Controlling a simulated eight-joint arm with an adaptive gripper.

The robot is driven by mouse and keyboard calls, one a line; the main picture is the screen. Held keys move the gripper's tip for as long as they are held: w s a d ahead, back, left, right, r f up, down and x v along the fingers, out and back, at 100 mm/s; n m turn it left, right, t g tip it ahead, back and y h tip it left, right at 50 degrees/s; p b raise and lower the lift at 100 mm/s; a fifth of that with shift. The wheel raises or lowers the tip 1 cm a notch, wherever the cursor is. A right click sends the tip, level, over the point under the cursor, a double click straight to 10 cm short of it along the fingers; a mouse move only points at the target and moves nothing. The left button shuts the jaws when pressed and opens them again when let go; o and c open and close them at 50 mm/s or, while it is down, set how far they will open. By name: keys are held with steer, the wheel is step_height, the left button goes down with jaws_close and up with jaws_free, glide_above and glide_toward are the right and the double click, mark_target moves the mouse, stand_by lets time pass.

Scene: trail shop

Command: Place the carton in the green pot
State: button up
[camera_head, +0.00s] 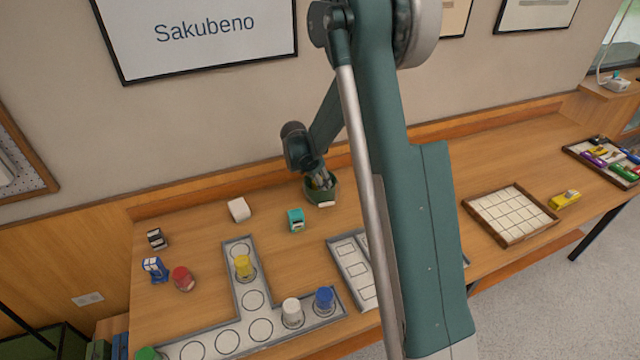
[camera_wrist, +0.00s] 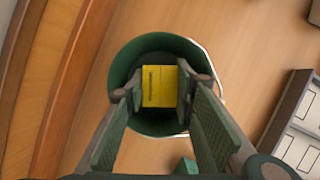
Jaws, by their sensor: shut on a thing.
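The green pot (camera_head: 322,190) stands near the back of the table, below the wall. In the wrist view, the round pot (camera_wrist: 125,55) opens directly under my gripper. My gripper (camera_wrist: 163,88) is shut on a yellow carton (camera_wrist: 160,86), with one finger on either side of it. The carton lies within the outline of the pot's opening, near its middle. In the head view my gripper (camera_head: 320,178) points down at the pot's mouth, and the carton cannot be made out there. How deep the carton is cannot be told.
A teal block (camera_head: 296,220) and a white block (camera_head: 239,210) stand left of the pot. A grey T-shaped tray (camera_head: 237,262) holds coloured pieces in front. A wooden grid tray (camera_head: 510,214) and a yellow item (camera_head: 564,199) lie right. My arm hides part of the middle.

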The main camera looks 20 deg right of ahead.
steer(key=o, duration=0.7)
steer(key=shift+c, duration=0.2)
steer(key=shift+r, duration=0.1)
steer(key=p+v, duration=0.1)
steer(key=v, duration=1.1)
steer(key=shift+p, duration=0.4)
steer(key=shift+r, duration=0.15)
